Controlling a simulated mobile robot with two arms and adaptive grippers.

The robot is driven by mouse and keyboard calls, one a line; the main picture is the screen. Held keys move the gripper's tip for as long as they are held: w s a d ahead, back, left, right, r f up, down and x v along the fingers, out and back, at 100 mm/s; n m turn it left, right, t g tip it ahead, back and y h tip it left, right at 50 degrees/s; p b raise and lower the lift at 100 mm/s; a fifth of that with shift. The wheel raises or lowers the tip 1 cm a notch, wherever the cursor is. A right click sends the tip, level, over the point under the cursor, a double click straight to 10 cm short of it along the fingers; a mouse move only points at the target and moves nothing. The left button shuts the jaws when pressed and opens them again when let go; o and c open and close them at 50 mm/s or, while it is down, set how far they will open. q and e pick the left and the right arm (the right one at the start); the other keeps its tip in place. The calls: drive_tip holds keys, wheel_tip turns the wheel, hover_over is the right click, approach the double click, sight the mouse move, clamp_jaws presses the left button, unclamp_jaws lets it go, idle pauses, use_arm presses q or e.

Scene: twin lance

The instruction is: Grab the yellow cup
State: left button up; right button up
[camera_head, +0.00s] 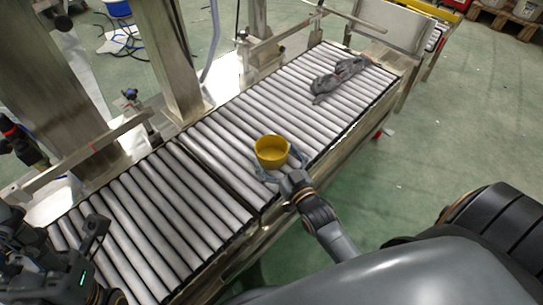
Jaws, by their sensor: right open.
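The yellow cup (271,152) stands upright on the roller conveyor (225,140), near its front edge. Its open top shows. My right gripper (282,164) is open at the near side of the cup. One finger shows to the left of the cup and one to the right; I cannot tell whether they touch it. My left gripper (93,236) is at the lower left over the rollers, dark and partly hidden, and its jaw state is unclear.
A grey crumpled-looking object (338,76) lies on the rollers farther along. Metal posts (172,60) and a side rail (85,152) line the conveyor's far side. The rollers between the cup and the grey object are clear. Green floor (450,130) is open at the right.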

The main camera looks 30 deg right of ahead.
drive_tip(key=c, duration=1)
drive_tip(key=shift+r, duration=0.1)
drive_tip(key=shift+c, duration=0.2)
